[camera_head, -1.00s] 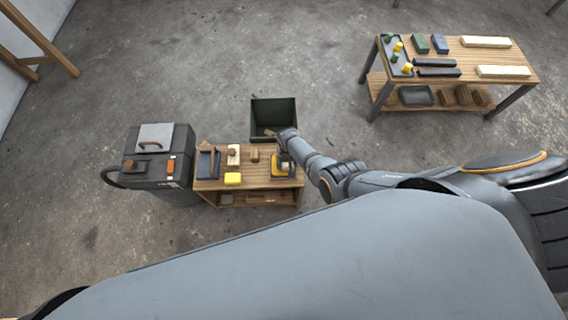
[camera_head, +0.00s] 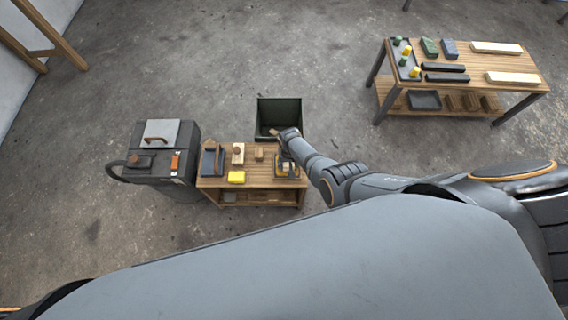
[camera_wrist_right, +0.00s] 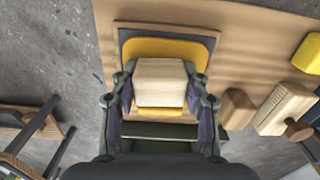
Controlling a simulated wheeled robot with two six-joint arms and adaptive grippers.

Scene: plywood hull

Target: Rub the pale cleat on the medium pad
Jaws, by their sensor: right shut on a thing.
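The pale cleat (camera_wrist_right: 160,82) is a light wooden block between the fingers of my right gripper (camera_wrist_right: 160,100), which is shut on it. The medium pad, taken to be the yellow pad (camera_wrist_right: 198,50) on a thin brown board, lies directly beneath the cleat in the right wrist view. Whether the cleat touches the pad cannot be told. My left gripper is not in view.
A yellow block (camera_head: 236,177), a small wooden block (camera_head: 259,153), a knobbed pale block (camera_head: 238,157) and a dark tray (camera_head: 212,162) are on the workbench. A dark bin (camera_head: 279,108) stands behind it, a grey machine (camera_head: 160,155) at left. Another table (camera_head: 460,80) stands far right.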

